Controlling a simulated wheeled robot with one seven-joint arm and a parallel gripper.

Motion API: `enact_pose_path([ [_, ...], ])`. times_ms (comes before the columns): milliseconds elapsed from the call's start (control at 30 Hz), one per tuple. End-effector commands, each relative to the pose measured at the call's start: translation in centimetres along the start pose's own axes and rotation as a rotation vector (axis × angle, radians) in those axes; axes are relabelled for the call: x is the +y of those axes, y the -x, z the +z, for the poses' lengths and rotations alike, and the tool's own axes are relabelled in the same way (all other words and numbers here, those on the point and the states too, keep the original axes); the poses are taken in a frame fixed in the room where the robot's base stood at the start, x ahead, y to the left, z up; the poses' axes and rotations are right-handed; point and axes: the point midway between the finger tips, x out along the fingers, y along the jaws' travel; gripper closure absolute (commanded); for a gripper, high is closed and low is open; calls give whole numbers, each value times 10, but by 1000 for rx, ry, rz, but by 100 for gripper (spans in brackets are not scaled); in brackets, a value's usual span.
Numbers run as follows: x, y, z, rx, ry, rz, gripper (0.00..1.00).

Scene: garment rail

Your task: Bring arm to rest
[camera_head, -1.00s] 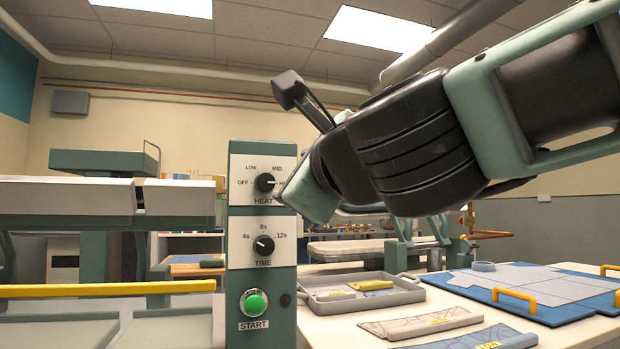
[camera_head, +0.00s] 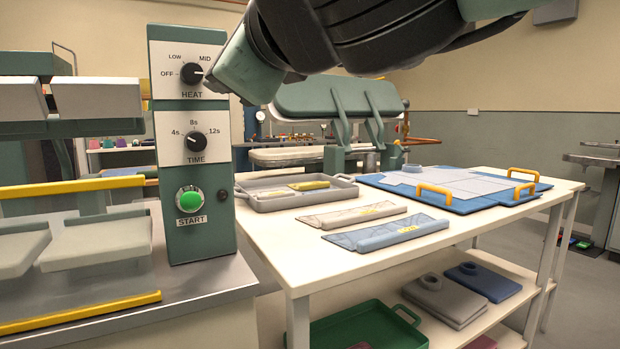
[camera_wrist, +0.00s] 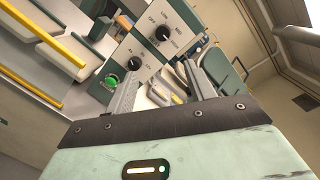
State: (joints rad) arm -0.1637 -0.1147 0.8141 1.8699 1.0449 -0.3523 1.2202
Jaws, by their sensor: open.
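My arm crosses the top of the head view, with its dark wrist and green links in front of the back wall. In the wrist view my gripper (camera_wrist: 162,92) shows two grey fingers standing apart with nothing between them. Beyond the fingers is the press's control panel (camera_wrist: 157,38), seen tilted. In the head view the same green control panel (camera_head: 192,150) stands at left, with a HEAT knob (camera_head: 192,73), a TIME knob (camera_head: 195,140) and a green START button (camera_head: 190,201). The lower arm end overlaps the panel's right edge; I cannot tell whether they touch.
A white table (camera_head: 290,242) at right holds a grey tray (camera_head: 262,203), folded packets (camera_head: 390,235) and a blue board (camera_head: 540,187) with yellow handles. A green tray (camera_head: 375,322) sits on its lower shelf. The press's yellow bar (camera_head: 75,187) is at left.

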Motion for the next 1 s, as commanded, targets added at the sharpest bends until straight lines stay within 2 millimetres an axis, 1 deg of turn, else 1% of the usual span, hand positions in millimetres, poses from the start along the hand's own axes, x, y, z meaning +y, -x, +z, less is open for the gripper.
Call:
enact_pose_path([
  [67, 23, 1, -14, -2, 121, 73, 46],
  [167, 71, 8, -42, -24, 374, 232, 46],
  [200, 93, 14, -58, -41, 492, 311, 46],
  [267, 127, 28, -83, -77, 670, 439, 46],
  [300, 147, 39, -101, -105, 780, 524, 46],
  [367, 177, 58, -127, -158, 932, 653, 46],
  [400, 194, 74, -145, -199, 1027, 739, 46],
  [467, 218, 98, -171, -269, 1156, 865, 46],
  [500, 232, 116, -188, -318, 1230, 946, 46],
  [533, 240, 129, -199, -358, 1281, 1004, 46],
  [600, 257, 158, -223, -449, 1380, 1125, 46],
  [667, 267, 181, -240, -527, 1446, 1218, 46],
  [700, 273, 196, -251, -578, 1482, 1275, 46],
  [767, 280, 219, -266, -658, 1530, 1356, 46],
  [800, 283, 233, -275, -711, 1556, 1408, 46],
  [867, 287, 254, -287, -793, 1590, 1480, 46],
  [900, 289, 269, -296, -850, 1608, 1528, 46],
  [933, 290, 280, -301, -894, 1619, 1564, 46],
  [1000, 269, 278, -288, -894, 1624, 1558, 46],
])
